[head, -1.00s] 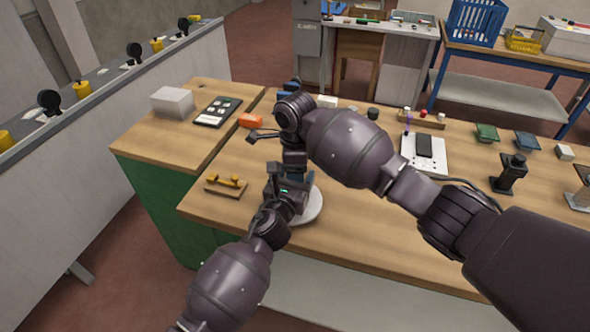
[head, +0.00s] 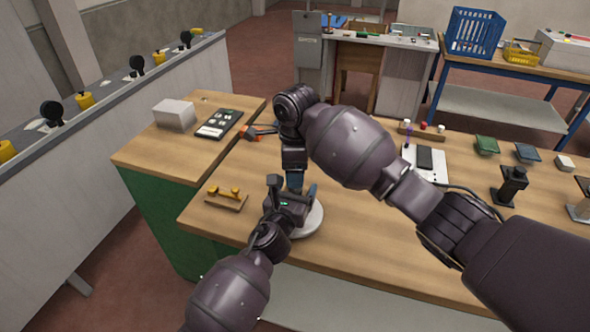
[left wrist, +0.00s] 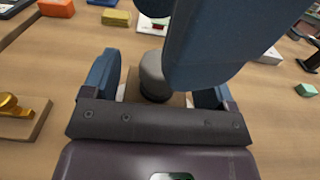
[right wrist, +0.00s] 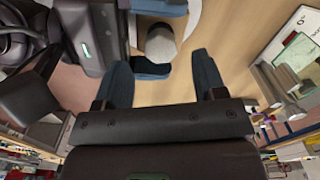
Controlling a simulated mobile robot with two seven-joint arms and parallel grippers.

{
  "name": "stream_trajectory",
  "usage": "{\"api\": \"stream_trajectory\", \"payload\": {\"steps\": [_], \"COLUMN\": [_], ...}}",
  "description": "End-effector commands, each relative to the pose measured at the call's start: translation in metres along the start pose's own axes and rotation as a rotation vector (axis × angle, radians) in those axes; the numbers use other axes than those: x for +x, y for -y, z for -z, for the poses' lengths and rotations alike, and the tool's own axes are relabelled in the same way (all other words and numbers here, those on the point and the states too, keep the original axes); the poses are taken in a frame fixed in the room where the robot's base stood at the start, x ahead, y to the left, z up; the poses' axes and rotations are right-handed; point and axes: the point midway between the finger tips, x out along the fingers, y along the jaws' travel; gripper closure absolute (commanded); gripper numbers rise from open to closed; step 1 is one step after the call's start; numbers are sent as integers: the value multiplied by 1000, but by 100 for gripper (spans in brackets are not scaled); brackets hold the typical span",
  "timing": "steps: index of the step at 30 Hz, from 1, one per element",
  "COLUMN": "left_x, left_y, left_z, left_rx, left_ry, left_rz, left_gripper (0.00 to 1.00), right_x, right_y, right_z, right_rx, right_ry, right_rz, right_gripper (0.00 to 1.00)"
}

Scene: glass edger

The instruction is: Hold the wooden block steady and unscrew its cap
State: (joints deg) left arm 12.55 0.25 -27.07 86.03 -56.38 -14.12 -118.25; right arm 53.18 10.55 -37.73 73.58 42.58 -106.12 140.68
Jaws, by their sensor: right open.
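The wooden block (left wrist: 181,99) shows as a small tan patch between the blue fingers of my left gripper (left wrist: 154,90), which is shut on it. The grey round cap (left wrist: 153,72) stands up from the block. It also shows in the right wrist view (right wrist: 161,44), beside the left gripper's blue fingers. My right gripper (right wrist: 163,78) is open and empty, with the cap beyond its fingertips and not between them. In the head view the right gripper (head: 297,185) hangs fingers-down just above the left gripper (head: 286,205). Block and cap are hidden there.
A white round disc (head: 312,222) lies under the grippers on the wooden bench. A wooden piece with yellow handles (head: 226,196) is to the left, an orange item (head: 250,133) behind. A white device (head: 437,168) and black stand (head: 509,187) are right. The front right bench is clear.

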Motion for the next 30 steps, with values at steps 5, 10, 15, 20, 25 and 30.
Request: {"api": "stream_trajectory", "payload": {"steps": [5,10,15,20,25,30], "left_x": [0,0,-8,-32,-65,-90], "left_y": [0,0,0,0,0,0], "left_z": [-1,-1,0,-1,0,0], "left_rx": [0,0,1,2,1,1], "left_ry": [2,2,1,1,1,2], "left_rz": [0,1,0,1,1,1], "left_gripper": [5,5,5,5,5,5], "right_x": [0,0,0,-2,-2,-2], "right_y": [0,0,0,0,0,0], "right_z": [0,1,1,1,1,1], "right_rx": [1,1,2,2,2,2], "right_ry": [-1,-1,-1,-1,-1,-1], "right_rz": [0,0,0,0,0,0], "right_gripper": [36,36,36,36,36,36]}}
